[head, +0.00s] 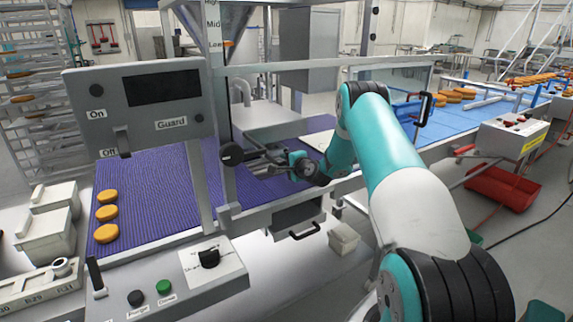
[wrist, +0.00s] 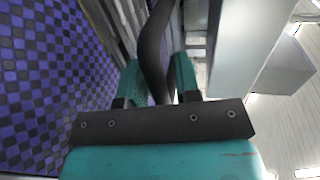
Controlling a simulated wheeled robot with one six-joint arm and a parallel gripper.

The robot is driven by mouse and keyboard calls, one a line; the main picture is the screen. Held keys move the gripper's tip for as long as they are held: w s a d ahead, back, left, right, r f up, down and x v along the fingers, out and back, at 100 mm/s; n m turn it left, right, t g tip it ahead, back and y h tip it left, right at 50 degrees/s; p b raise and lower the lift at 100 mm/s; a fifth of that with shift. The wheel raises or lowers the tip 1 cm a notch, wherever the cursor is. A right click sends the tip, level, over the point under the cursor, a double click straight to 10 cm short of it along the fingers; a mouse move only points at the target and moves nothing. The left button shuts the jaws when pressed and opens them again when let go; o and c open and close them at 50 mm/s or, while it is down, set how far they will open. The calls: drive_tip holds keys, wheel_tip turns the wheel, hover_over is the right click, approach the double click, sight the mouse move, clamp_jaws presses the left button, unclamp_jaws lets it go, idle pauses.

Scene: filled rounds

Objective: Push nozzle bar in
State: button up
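A dark bar with a round black end (head: 232,154) sticks out at the machine frame under the hopper, above the purple mat belt. I take it for the nozzle bar, but the frames do not confirm this. My gripper (head: 277,160) is right beside it at the frame's upright, small and partly hidden in the head view. In the wrist view, my gripper's two teal fingers (wrist: 160,80) stand on either side of a curved black bar (wrist: 152,45). The bar fills most of the gap; whether the fingers press on it cannot be told.
A grey panel (head: 140,105) with On, Off and Guard labels is at the left. A control box (head: 170,285) with a knob and buttons is in front. Three round buns lie on the purple belt (head: 140,195).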

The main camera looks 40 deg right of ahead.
drive_tip(key=shift+o, duration=0.6)
drive_tip(key=shift+s+d, duration=0.1)
drive_tip(key=shift+d, duration=0.05)
drive_tip(key=shift+s, duration=0.1)
drive_tip(key=shift+s, duration=0.2)
drive_tip(key=b+v, duration=0.6)
drive_tip(key=v, duration=1.1)
drive_tip(key=shift+w+r, duration=0.1)
drive_tip(key=shift+w, duration=0.05)
